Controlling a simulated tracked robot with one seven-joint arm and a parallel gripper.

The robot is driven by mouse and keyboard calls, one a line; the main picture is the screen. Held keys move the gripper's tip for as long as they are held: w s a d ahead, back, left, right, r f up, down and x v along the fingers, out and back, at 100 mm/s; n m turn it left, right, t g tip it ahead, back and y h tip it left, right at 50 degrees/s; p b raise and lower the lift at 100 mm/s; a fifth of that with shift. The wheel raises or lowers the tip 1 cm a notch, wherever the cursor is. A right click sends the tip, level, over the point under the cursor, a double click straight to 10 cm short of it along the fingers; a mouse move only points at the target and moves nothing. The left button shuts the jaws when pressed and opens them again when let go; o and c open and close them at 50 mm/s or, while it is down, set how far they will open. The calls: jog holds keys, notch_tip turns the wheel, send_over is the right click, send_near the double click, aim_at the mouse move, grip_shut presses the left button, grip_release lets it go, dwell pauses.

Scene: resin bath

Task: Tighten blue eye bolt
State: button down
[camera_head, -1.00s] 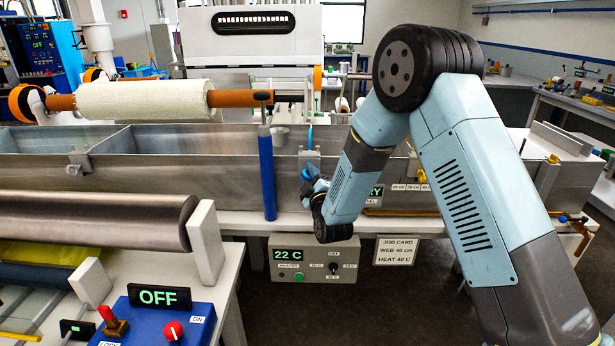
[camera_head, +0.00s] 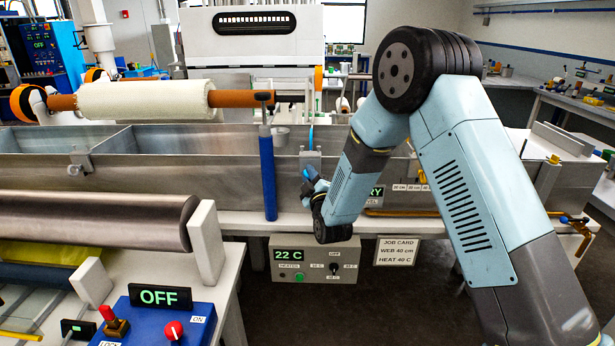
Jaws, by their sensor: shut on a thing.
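The blue eye bolt (camera_head: 311,173) shows as a small bright blue piece at the front wall of the metal bath, below a grey bracket (camera_head: 310,158). My gripper (camera_head: 312,182) is at the bolt, shut on it. My wrist comes in from the lower right and hides part of the fingers and bolt. The thread and how far the bolt is screwed in cannot be seen.
A blue upright post (camera_head: 267,175) stands close to the left of my gripper. The long metal bath (camera_head: 190,175) runs behind it. A control box reading 22 C (camera_head: 312,259) hangs below, beside a job card (camera_head: 397,252). A metal roller (camera_head: 95,219) lies at left.

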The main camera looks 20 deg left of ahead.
jog(key=m, duration=0.2)
jog(key=m+t+h, duration=0.1)
jog(key=m, duration=0.1)
jog(key=m+t, duration=0.1)
jog(key=shift+s+f+m+h, duration=0.15)
jog(key=shift+f+m+h, duration=0.15)
jog(key=shift+f+m, duration=0.1)
jog(key=m+t+h, duration=0.1)
jog(key=m, duration=0.2)
jog(key=m+t+h, duration=0.1)
jog(key=m, duration=0.2)
jog(key=shift+r+m+h, duration=0.15)
jog(key=shift+m+h, duration=0.25)
jog(key=shift+m, duration=0.3)
jog(key=c, duration=1.2)
grip_release()
jog(key=shift+r, duration=0.1)
jog(key=v, duration=1.3)
jog(key=shift+s+f, duration=0.25)
jog(key=shift+s, duration=0.05)
